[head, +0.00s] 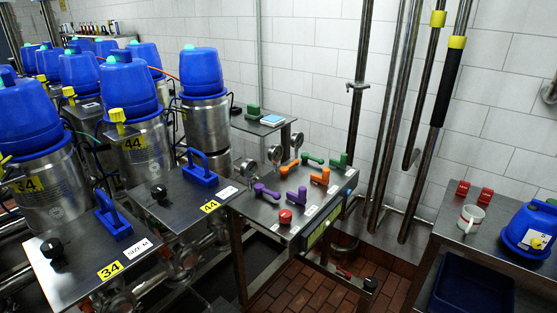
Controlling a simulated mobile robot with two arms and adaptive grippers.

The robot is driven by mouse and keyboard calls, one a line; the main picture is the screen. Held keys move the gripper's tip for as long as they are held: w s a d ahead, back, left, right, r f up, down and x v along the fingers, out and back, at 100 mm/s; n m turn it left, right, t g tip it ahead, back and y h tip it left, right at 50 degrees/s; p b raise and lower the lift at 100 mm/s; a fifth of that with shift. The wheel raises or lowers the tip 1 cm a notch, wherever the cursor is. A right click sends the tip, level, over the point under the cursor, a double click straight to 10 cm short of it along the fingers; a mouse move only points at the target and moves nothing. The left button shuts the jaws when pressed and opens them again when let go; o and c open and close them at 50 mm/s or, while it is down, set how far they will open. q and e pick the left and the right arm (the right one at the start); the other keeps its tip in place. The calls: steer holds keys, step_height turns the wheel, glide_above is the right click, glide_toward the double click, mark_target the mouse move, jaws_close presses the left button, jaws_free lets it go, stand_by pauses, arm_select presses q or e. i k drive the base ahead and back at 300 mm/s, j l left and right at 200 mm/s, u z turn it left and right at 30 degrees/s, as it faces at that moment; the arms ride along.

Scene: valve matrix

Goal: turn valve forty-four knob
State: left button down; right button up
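The valve forty-four unit (140,150) is a steel cylinder with a blue domed top and a yellow "44" label, left of centre in the head view. A yellow knob (117,115) sits at its upper front. In front of it is a steel panel (178,213) with a yellow "44" label. On this panel are a round black knob (158,191) and a blue handle (200,170). I cannot tell which of the two knobs is the one named. Neither of my grippers shows in the head view.
The "34" panel (85,285) with its own black knob (52,248) is at lower left. A control table (262,213) with purple, orange and green levers and a red knob stands at centre.

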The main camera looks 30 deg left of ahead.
mark_target(158, 193)
steer(key=u, duration=1.9)
